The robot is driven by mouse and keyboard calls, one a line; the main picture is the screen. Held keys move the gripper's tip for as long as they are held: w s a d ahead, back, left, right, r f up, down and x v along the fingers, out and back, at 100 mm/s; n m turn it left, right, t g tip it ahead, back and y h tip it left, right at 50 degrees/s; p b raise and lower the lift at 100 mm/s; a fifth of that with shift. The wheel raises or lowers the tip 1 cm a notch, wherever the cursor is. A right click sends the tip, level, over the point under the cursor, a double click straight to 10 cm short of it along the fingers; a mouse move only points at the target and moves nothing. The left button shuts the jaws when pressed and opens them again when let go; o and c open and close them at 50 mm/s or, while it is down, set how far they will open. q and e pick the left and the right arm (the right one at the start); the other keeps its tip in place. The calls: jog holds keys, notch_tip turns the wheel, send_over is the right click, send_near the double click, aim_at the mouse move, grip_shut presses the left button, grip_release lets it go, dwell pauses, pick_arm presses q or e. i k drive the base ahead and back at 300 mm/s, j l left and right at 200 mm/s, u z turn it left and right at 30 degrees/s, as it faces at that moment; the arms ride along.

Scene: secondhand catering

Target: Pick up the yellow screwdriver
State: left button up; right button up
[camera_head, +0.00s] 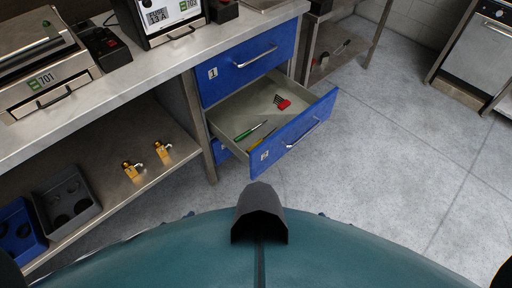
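A yellow screwdriver (256,143) lies in the open drawer, close behind the drawer's blue front (290,136). It is small in the picture, and the front seems to hide part of it. The drawer (240,109) is pulled well out from under the worktop and has a pale inner bottom. Neither of my grippers shows in the head view. Only dark rounded parts, perhaps of my arms, show at the bottom left and right corners.
A green screwdriver (249,131) and a red-handled tool set (282,103) lie in the same drawer. A closed blue drawer (243,66) is above it. Brass fittings (132,170) sit on the lower shelf at left. The grey floor (390,140) to the right is clear.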

aim_at(258, 142)
jog(key=j+u, duration=0.1)
jog(key=u, duration=2.05)
jog(key=z, duration=2.25)
jog(key=i+j+z, duration=0.15)
jog(key=i+z, duration=0.25)
jog(key=i+j+z, duration=0.4)
jog(key=i, duration=0.2)
jog(key=l, duration=0.15)
jog(key=k, duration=0.05)
